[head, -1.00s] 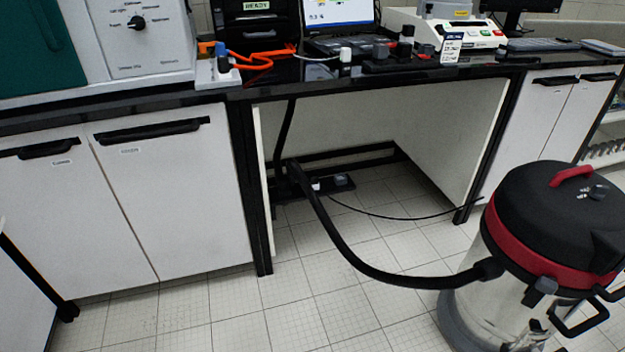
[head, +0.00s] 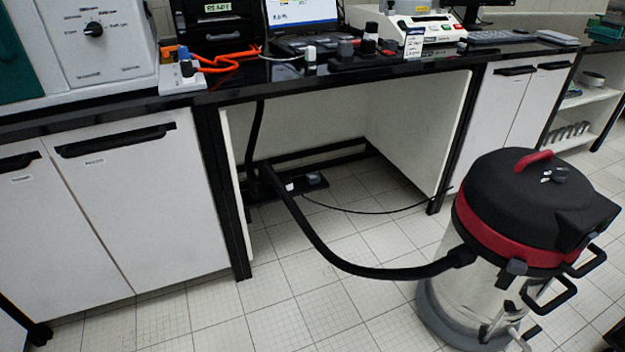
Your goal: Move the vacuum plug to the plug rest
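The vacuum (head: 545,205), with a black lid, red band and clear drum, stands on the floor at the right. Its black hose (head: 335,262) runs left under the bench. A black power strip (head: 262,192) lies on the floor in the knee space, with a small white plug-like piece (head: 290,187) and a grey one (head: 313,180) on it. A thin black cable (head: 375,212) runs from near the strip to the right bench leg. I cannot tell for certain which piece is the vacuum plug. I cannot make out the plug rest. Neither gripper is in view.
The black bench top (head: 240,88) carries a laptop (head: 308,15), an orange cable (head: 225,62), small knobbed items and a white device (head: 425,30). White cabinets (head: 145,200) flank the knee space. The tiled floor (head: 265,325) in front is clear left of the vacuum.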

